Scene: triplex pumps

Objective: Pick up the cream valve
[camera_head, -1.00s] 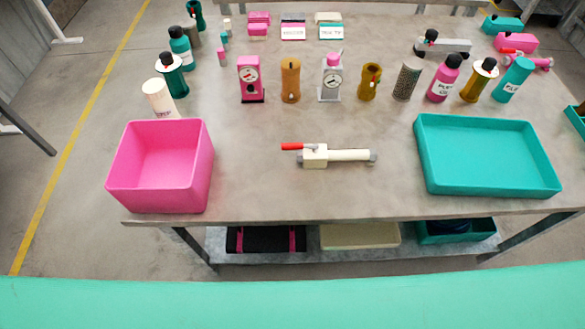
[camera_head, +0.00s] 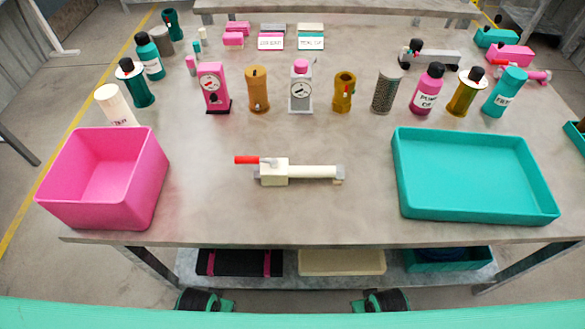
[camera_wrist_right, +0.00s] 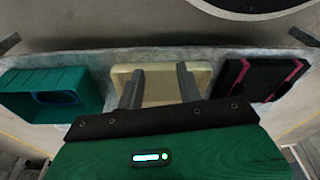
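The cream valve (camera_head: 300,172) lies on its side near the front middle of the table, between the pink bin and the teal tray. It has a blocky cream body, a red lever pointing left, a cream pipe running right and grey ends. Nothing touches it. My right gripper (camera_wrist_right: 160,68) shows two grey fingers apart with nothing between them, over the lower shelf in the right wrist view. At the bottom of the head view, dark and green parts of my left arm (camera_head: 205,301) and right arm (camera_head: 383,301) show below the table's front edge. The left fingers cannot be made out.
The pink bin (camera_head: 108,178) is at the left front and the teal tray (camera_head: 475,208) at the right front. Several bottles and pump parts stand in a row behind. The table (camera_head: 215,210) is bare around the valve. A lower shelf (camera_head: 190,270) holds containers.

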